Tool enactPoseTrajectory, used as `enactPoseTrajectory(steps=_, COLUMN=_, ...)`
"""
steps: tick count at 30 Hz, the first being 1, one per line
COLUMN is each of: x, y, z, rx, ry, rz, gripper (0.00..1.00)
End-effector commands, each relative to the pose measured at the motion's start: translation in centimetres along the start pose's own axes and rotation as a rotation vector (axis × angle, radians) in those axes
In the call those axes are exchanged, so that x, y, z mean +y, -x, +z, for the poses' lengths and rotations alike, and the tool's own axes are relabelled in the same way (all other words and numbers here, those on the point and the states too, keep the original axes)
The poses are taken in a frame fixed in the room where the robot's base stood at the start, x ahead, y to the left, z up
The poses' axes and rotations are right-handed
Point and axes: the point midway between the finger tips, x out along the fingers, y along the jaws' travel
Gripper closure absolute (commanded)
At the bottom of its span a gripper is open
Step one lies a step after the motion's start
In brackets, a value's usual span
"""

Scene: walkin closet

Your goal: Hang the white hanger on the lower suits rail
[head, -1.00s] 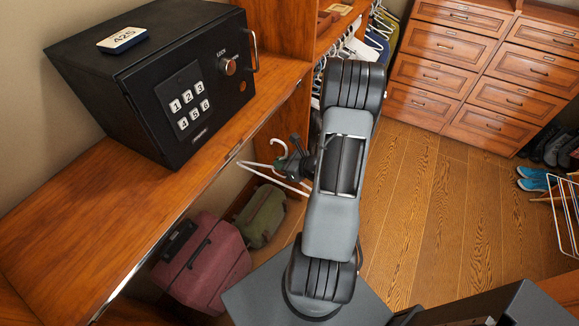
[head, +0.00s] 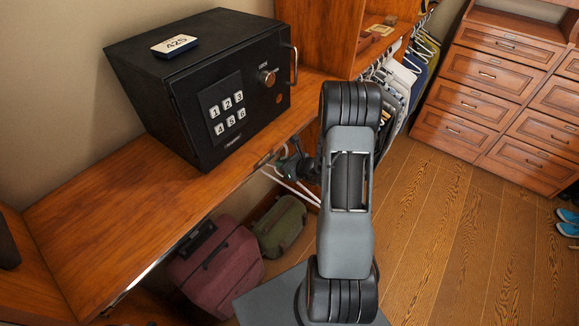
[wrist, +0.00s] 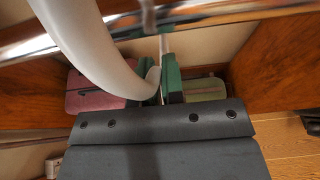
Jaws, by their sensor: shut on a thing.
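The white hanger (head: 296,190) is in my gripper (head: 291,166), just under the front edge of the wooden shelf. In the wrist view, my gripper (wrist: 161,85) has its green-padded fingers shut on the hanger (wrist: 88,40), whose thick white arm curves across the upper left. A thin stem rises from the fingers toward a shiny metal rail (wrist: 215,12) crossing the top of the view. I cannot tell whether the hook is over the rail or only in front of it. In the head view, the shelf edge and my arm hide the hook and most of the rail.
A black safe (head: 205,85) stands on the wooden shelf (head: 95,215). A maroon suitcase (head: 215,268) and a green bag (head: 280,228) sit below it. Hung clothes (head: 400,85) are behind my arm, drawers (head: 500,95) at the back right.

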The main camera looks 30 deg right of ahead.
Motion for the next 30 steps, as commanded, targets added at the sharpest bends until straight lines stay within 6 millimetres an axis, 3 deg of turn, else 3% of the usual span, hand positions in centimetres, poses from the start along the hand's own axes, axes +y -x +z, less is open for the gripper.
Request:
enactPoseTrajectory(steps=5, x=0.0, y=-1.7, z=0.8, rx=0.0, ry=0.0, rz=0.001, gripper=1.0)
enactPoseTrajectory(steps=9, x=0.0, y=-2.5, z=-0.5, rx=0.0, ry=0.0, rz=0.0, gripper=1.0)
enactPoseTrajectory(steps=30, x=0.0, y=-3.2, z=-1.9, rx=0.0, ry=0.0, rz=0.0, gripper=1.0)
